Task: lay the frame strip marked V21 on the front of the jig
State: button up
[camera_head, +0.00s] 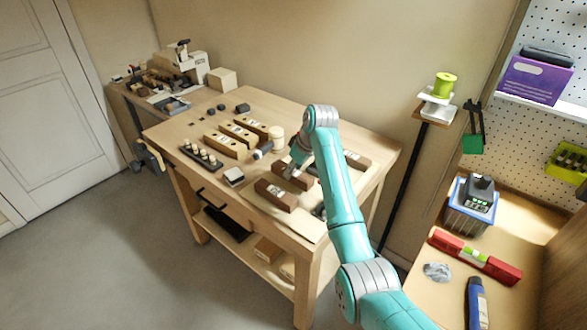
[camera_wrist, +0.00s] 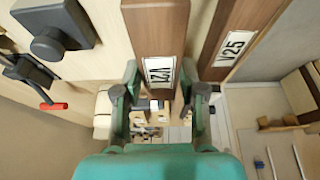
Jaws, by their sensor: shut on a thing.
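The dark brown frame strip marked V21 (camera_wrist: 158,35) is between my gripper's fingers in the wrist view, its white label upside down. My gripper (camera_wrist: 160,103) is shut on it near the label. In the head view my gripper (camera_head: 292,172) is over the bench, at a dark strip (camera_head: 305,182) partly hidden by the arm. Whether the strip touches the surface under it I cannot tell. A second brown strip, marked V25 (camera_wrist: 236,40), lies to the right of V21 in the wrist view. I cannot make out the jig surely in either view.
Another dark strip (camera_head: 276,194) lies near the bench's front edge, and one (camera_head: 357,160) lies right of my arm. Several pale wooden blocks (camera_head: 225,145) and a dark peg rack (camera_head: 200,157) stand left. A dark knobbed fixture (camera_wrist: 50,40) shows in the wrist view.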

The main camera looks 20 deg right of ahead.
jog(key=shift+f, duration=1.5)
dwell(1.9)
jog(key=o, duration=1.3)
jog(key=shift+o, duration=0.3)
jog(key=shift+o, duration=0.6)
jog(key=shift+v, duration=3.55)
jog(key=shift+a, duration=0.1)
